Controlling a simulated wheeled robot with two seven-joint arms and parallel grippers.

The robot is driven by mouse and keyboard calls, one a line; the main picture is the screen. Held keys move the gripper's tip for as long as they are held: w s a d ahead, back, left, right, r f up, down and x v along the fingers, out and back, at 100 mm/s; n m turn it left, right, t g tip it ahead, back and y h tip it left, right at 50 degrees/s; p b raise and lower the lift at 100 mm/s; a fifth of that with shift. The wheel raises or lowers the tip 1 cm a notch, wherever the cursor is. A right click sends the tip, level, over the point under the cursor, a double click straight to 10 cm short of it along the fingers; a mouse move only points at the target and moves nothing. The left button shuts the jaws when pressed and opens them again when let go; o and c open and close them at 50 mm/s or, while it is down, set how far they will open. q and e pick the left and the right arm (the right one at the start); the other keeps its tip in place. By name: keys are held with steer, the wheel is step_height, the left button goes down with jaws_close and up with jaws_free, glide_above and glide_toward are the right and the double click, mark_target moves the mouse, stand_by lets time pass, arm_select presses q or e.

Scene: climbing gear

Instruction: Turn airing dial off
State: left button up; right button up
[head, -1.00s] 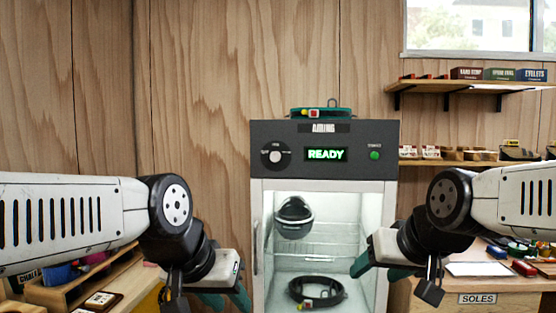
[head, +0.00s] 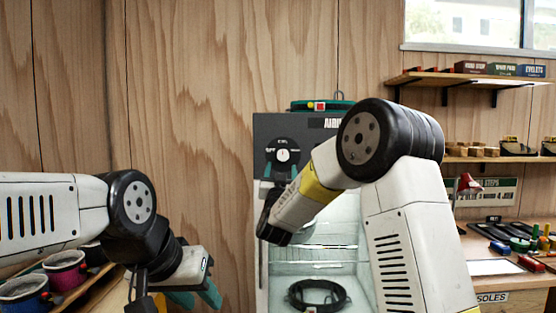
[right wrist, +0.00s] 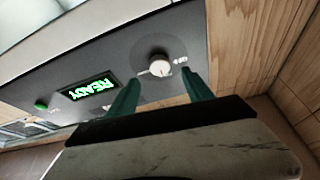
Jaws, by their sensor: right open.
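The airing dial is a round pale knob (head: 282,157) on the dark front panel (head: 262,130) of a cabinet. It also shows in the right wrist view as a pale knob (right wrist: 158,62) with small printed labels around it. I cannot read which label it points to. My right gripper (right wrist: 160,84) is open, with its teal fingertips apart just short of the knob, one to either side. In the head view my right arm hides much of the panel. The green READY display (right wrist: 89,90) is lit in the right wrist view. My left gripper (head: 194,296) is open and empty, low at the left.
A green button (right wrist: 41,104) sits beyond the display. Inside the lit cabinet lies a dark coiled item (head: 317,293). A teal-rimmed item (head: 322,105) rests on top. Shelves (head: 470,80) and a cluttered bench stand at right; cups (head: 25,292) stand at lower left.

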mark_target(283, 157)
steer(key=x, duration=0.7)
steer(key=shift+w+d, duration=0.1)
steer(key=shift+c, duration=0.2)
jaws_close()
